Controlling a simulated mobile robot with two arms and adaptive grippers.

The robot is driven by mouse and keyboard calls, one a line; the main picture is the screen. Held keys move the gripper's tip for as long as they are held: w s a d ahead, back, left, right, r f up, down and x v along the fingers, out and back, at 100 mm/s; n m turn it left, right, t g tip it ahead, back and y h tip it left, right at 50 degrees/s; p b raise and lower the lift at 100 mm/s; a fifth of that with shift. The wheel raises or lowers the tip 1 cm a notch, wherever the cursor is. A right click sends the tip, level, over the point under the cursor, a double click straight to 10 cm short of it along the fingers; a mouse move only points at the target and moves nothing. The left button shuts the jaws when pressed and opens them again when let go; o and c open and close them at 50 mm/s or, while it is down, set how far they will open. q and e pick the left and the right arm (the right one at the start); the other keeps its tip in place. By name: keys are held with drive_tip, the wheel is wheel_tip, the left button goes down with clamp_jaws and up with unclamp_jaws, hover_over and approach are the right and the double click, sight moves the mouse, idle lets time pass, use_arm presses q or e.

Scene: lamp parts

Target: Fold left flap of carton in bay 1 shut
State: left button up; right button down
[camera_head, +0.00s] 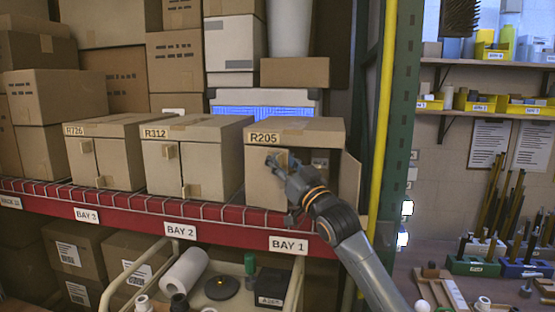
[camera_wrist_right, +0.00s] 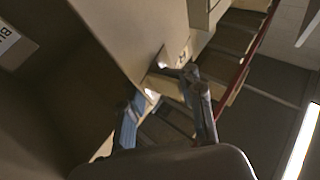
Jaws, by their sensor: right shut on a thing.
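The carton marked R205 (camera_head: 297,138) stands on the red shelf above the BAY 1 label. Its left flap (camera_head: 262,184) covers the left part of the front. A small tan tab (camera_head: 282,157) sits near that flap's upper free edge. My right gripper (camera_head: 277,164) is at the tab; its fingers partly hide the flap. In the right wrist view, my gripper (camera_wrist_right: 168,112) has one finger on each side of the tan tab (camera_wrist_right: 166,84). The right flap (camera_head: 350,183) stands open, and the dark inside with some contents (camera_head: 320,163) shows between. My left gripper is not in view.
Cartons R312 (camera_head: 196,135) and R726 (camera_head: 113,138) stand to the left, their fronts covered by flaps. A green upright (camera_head: 397,130) and yellow post (camera_head: 382,110) bound the bay on the right. A cart with a white roll (camera_head: 184,271) stands below.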

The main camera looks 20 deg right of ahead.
drive_tip(key=shift+w+d+f, duration=0.1)
drive_tip(key=shift+d+f, duration=0.05)
drive_tip(key=shift+f, duration=0.05)
idle(0.5)
drive_tip(key=c, duration=1.5)
unclamp_jaws()
drive_tip(key=o, duration=0.3)
drive_tip(key=shift+d, duration=0.1)
drive_tip(key=shift+o, duration=1)
drive_tip(key=shift+s+d, duration=0.2)
drive_tip(key=shift+d, duration=0.1)
drive_tip(key=shift+a, duration=0.3)
drive_tip(key=shift+s+f, duration=0.1)
drive_tip(key=shift+s, duration=0.2)
drive_tip(key=v, duration=1.1)
drive_tip(key=shift+s+d, duration=0.2)
drive_tip(key=shift+d, duration=0.15)
drive_tip(key=shift+c, duration=0.2)
